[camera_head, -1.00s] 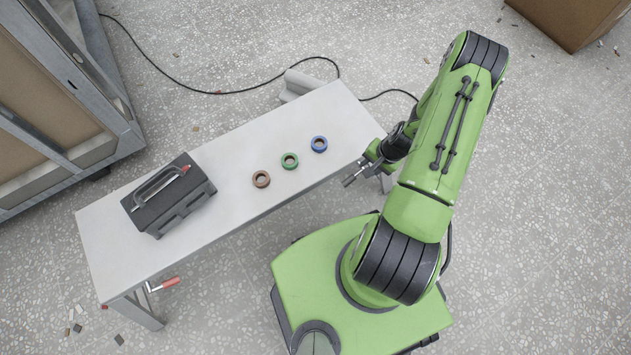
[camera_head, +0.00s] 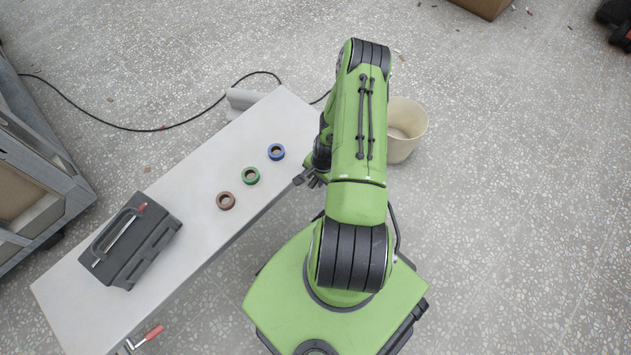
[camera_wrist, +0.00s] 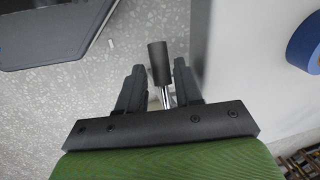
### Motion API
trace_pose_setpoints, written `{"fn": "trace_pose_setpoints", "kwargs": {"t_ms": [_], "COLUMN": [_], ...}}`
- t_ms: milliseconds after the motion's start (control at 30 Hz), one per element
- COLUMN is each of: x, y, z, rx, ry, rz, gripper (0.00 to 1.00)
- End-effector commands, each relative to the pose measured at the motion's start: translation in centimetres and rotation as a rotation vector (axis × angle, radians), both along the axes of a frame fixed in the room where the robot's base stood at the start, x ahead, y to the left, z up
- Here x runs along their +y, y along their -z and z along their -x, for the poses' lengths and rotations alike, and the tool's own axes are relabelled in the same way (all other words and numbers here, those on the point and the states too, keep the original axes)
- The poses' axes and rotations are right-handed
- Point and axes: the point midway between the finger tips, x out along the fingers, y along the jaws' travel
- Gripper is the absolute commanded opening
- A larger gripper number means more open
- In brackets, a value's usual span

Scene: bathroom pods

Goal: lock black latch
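My gripper (camera_wrist: 159,75) is open in the wrist view. A black cylindrical handle (camera_wrist: 158,63) on a shiny metal rod shows between its two dark fingers and appears to be the black latch. Narrow gaps seem to show beside it; contact cannot be told. In the head view my gripper (camera_head: 308,180) is at the right front edge of the white table (camera_head: 205,250), below my green arm, and the black handle cannot be made out there. A similar lever with a red grip (camera_head: 153,332) sticks out under the table's near left end.
A dark toolbox (camera_head: 145,255) stands at the table's left end. Brown (camera_head: 226,201), green (camera_head: 251,176) and blue (camera_head: 276,152) tape rolls lie on the table. A beige bucket (camera_head: 405,130) stands on the floor behind my arm. A cable (camera_head: 130,130) runs behind the table.

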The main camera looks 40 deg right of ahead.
Motion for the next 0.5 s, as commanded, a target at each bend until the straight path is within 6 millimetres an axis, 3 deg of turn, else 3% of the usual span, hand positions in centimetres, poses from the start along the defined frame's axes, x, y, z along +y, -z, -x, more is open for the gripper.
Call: {"fn": "trace_pose_setpoints", "kwargs": {"t_ms": [100, 400, 500], "x": [0.05, 0.02, 0.02], "y": [1.53, 1.72, 1.70], "z": [-0.29, -0.37, -0.37], "rx": [-0.001, -0.001, -0.001], "ry": [-0.001, -0.001, -0.001], "rz": [0.000, 0.001, 0.001], "gripper": [0.35, 0.35, 0.19]}}
